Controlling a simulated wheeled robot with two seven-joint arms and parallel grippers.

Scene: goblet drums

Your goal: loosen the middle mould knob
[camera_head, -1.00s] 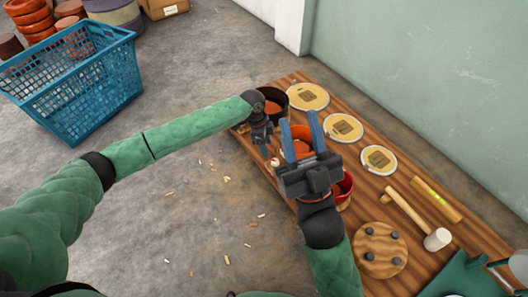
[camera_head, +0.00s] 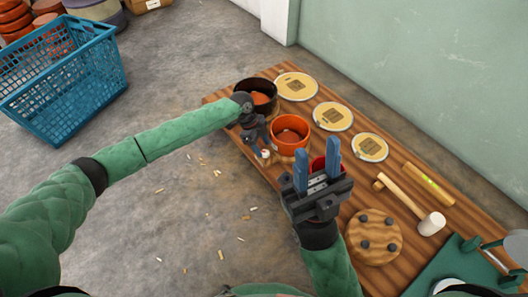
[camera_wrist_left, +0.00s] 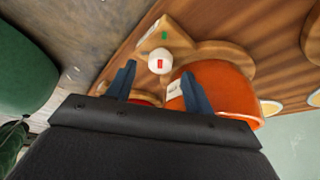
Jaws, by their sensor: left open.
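The middle mould is an orange round pot (camera_head: 291,131) on the wooden bench, with a pale label on its side in the left wrist view (camera_wrist_left: 225,88). Its white knob (camera_head: 265,154) sticks out on the side toward the open floor. In the left wrist view the knob (camera_wrist_left: 160,60) shows a red mark and sits just beyond the fingertips, between them in the picture. My left gripper (camera_head: 257,143) is open and empty beside the orange mould; I cannot tell whether it touches the knob. My right gripper (camera_head: 318,158) is open and empty, in front of a red mould (camera_head: 319,164).
A dark mould (camera_head: 257,92) stands left of the orange one. Pale discs, a mallet (camera_head: 431,223), a yellow level (camera_head: 430,183) and a pegged round board (camera_head: 375,240) lie on the bench (camera_head: 470,225). A blue basket (camera_head: 62,85) stands on the floor.

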